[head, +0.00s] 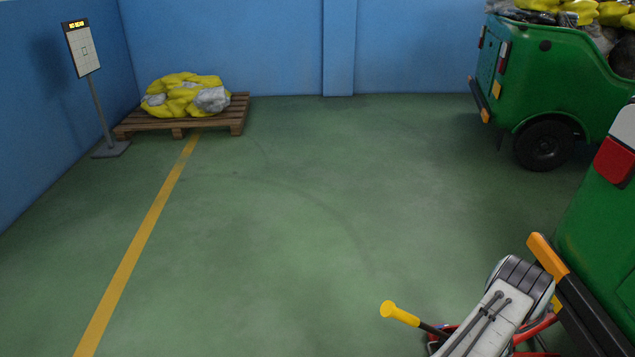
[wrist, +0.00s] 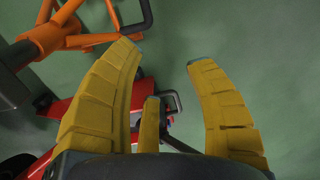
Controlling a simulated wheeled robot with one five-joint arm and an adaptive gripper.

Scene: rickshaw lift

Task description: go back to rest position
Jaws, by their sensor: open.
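My gripper (wrist: 164,58) is open in the wrist view, its curved yellow fingers spread apart with green floor between the tips. A shorter yellow piece (wrist: 150,125) stands between them; I cannot tell whether it is a finger or a handle. Below and behind the fingers is a red metal device (wrist: 88,105) with a dark loop, partly hidden by the left finger. In the head view my pale arm (head: 490,315) is at the lower right, and the gripper itself is not clearly visible there. A yellow-tipped dark handle (head: 400,313) sticks out beside the arm.
An orange tubular frame (wrist: 75,40) is at upper left in the wrist view. A green vehicle (head: 605,235) is close at right; another (head: 560,75) stands behind. A pallet (head: 235,115) with yellow sacks (head: 183,95) and a sign stand (head: 95,95) are back left. Mid-floor is clear.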

